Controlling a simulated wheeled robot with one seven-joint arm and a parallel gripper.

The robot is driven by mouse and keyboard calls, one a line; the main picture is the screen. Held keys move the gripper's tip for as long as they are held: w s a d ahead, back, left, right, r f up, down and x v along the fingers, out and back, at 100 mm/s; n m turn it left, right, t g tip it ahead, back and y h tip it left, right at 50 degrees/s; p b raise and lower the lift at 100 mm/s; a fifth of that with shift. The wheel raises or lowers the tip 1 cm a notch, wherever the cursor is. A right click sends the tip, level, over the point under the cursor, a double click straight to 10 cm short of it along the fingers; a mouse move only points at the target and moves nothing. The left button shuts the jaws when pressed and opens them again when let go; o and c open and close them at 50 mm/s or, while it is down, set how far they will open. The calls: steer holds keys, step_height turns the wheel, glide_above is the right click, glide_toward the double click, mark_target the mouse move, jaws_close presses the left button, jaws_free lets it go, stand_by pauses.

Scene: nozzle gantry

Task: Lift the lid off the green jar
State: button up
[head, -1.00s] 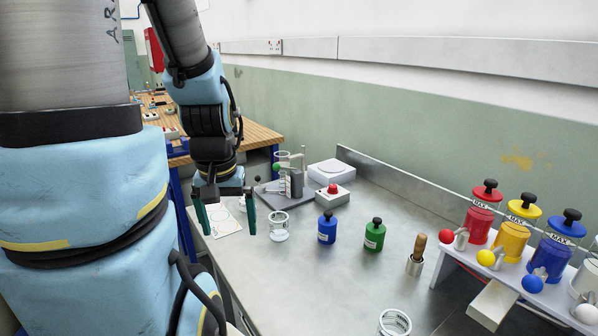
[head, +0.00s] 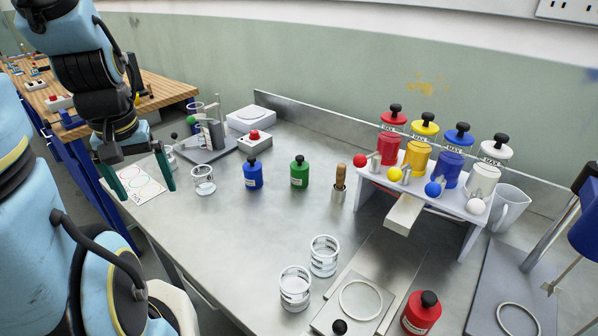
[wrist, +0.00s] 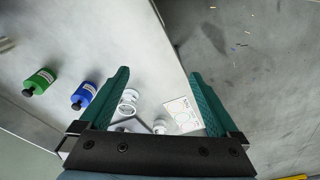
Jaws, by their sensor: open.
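The green jar (head: 299,173) stands upright on the steel bench, with its black-knobbed lid (head: 299,159) on. It also shows in the wrist view (wrist: 40,81), at the left. A blue jar (head: 252,174) stands just left of it in the head view. My gripper (head: 143,188) is open and empty, up near the bench's left edge, well left of the green jar. In the wrist view my gripper's two green fingers (wrist: 160,85) are spread apart with nothing between them.
A glass beaker (head: 203,182) stands between my gripper and the blue jar. A wooden-handled tool in a metal cup (head: 339,190) is right of the green jar. The nozzle rack (head: 470,210) stands further right. Bare bench lies in front of the jars.

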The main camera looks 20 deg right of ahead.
steer(key=shift+m, duration=0.7)
steer(key=w+d, duration=0.2)
steer(key=w+d+b, duration=0.1)
steer(key=w+d, duration=0.1)
steer(key=d, duration=0.1)
steer(key=w+d+b, duration=0.1)
steer(key=w+d, duration=0.1)
steer(key=shift+d+f, duration=0.1)
steer(key=shift+d, duration=0.15)
steer(key=c, duration=0.4)
steer(key=m+b, duration=0.3)
steer(key=b, duration=0.1)
glide_toward(300, 157)
step_height(300, 157, down, 3)
steer(key=shift+d+f+p, duration=0.1)
steer(key=shift+d+p, duration=0.05)
steer(key=shift+p, duration=0.4)
steer(key=shift+c, duration=0.2)
steer(key=shift+w+f+p, duration=0.2)
steer(key=shift+f+p, duration=0.25)
steer(key=shift+f, duration=0.05)
steer(key=shift+w+f+p, duration=0.2)
steer(key=shift+f+p, duration=0.2)
steer(key=shift+f, duration=0.7)
steer(key=shift+w+f+p, duration=0.25)
steer(key=shift+f+p, duration=0.15)
steer(key=shift+f, duration=0.65)
